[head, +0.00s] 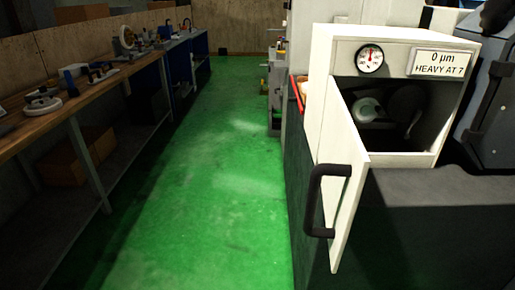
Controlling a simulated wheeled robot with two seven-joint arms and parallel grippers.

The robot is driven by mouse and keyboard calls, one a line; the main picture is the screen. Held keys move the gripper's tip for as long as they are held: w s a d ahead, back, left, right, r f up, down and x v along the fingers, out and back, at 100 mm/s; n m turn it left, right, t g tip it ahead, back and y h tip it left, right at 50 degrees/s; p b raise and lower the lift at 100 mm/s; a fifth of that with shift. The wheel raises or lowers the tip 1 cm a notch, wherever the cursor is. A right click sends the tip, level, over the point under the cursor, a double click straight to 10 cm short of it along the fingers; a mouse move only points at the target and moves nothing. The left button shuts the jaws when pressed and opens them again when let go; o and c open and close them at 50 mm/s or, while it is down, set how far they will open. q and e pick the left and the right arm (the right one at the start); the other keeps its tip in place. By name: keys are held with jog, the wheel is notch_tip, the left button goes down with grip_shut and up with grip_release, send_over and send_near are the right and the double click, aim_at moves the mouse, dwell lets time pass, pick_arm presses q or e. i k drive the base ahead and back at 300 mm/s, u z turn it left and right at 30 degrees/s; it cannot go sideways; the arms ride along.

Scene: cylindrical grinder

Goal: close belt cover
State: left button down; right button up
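The belt cover (343,165) is a white door with a black bar handle (316,205) on its outer face. It is hinged at the left side of the white housing (340,50) on the right of the head view. The door stands open and swung out toward me. Inside the open housing, round pulley-like parts (368,108) show in shadow. Neither of my grippers is in view.
A dark machine body (430,225) carries the housing. A dial gauge (370,58) and a sign (440,62) are on the housing's front. A long workbench (75,100) with tools runs along the left. The green floor (200,200) between is clear.

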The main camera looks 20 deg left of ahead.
aim_at(341, 171)
jog(key=u, duration=0.1)
jog(key=i, duration=0.5)
jog(key=z, duration=1.5)
jog(key=k, duration=0.8)
jog(key=u, duration=1.35)
